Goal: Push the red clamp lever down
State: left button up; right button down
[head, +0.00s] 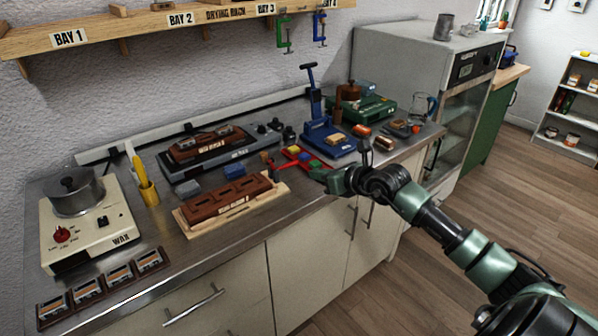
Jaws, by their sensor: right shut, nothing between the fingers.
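A red lever (287,166) sticks out over the right end of a brown wooden block (228,199) on a pale wooden base. It lies close to level from what I see, but its exact tilt is too small to tell. My right gripper (314,172) comes in from the right over the counter's front edge. Its fingers are shut and empty, just right of the red lever. I cannot tell whether the fingertips touch the lever. My left gripper is not in view.
Several small coloured pieces lie on a red tray (306,159) behind the lever. A blue press (327,138) stands behind my right gripper. A cream wax heater (88,226) with a pot stands at the left. The counter's front strip is mostly clear.

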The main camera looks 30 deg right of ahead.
aim_at(300, 182)
jog(key=x, duration=0.8)
jog(key=shift+w+a+f+p, duration=0.1)
jog(key=shift+w+f+p, duration=0.1)
jog(key=shift+w+p, duration=0.1)
